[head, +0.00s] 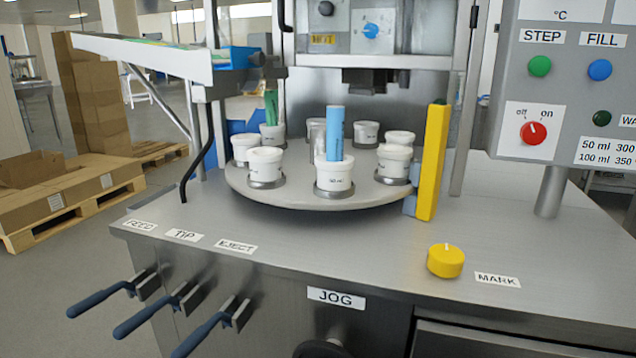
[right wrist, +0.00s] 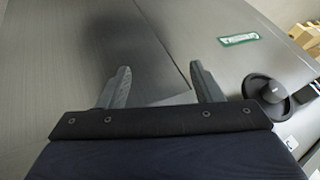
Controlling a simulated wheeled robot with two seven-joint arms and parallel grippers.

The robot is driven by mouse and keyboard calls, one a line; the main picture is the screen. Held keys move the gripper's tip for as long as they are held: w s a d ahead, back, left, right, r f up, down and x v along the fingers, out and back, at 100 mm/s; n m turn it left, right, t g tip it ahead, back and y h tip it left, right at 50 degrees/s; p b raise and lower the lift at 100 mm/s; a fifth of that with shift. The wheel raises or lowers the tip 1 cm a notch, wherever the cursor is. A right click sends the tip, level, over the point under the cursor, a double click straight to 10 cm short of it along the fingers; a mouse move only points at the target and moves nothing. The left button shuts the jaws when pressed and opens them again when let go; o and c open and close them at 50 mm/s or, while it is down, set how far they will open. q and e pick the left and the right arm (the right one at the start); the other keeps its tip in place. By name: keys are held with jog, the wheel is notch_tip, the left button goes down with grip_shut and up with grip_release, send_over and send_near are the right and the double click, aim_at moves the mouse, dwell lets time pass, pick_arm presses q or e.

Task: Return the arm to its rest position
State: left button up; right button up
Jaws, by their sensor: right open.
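My right gripper (right wrist: 158,88) shows in the right wrist view with its two grey fingers apart and nothing between them. It is over a plain grey metal surface (right wrist: 110,60). A black round knob (right wrist: 268,92) is to the right of its fingers, apart from them. Neither of my grippers shows in the head view, and my left gripper is in no view.
A round turntable (head: 290,197) with several white cups stands on the steel machine top. Three blue-handled levers (head: 150,315) stick out at the front left. A yellow knob (head: 445,261) and a yellow post (head: 432,160) are at the right. The front worktop is mostly clear.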

notch_tip(320, 180, up, 34)
jog(key=p, duration=3.2)
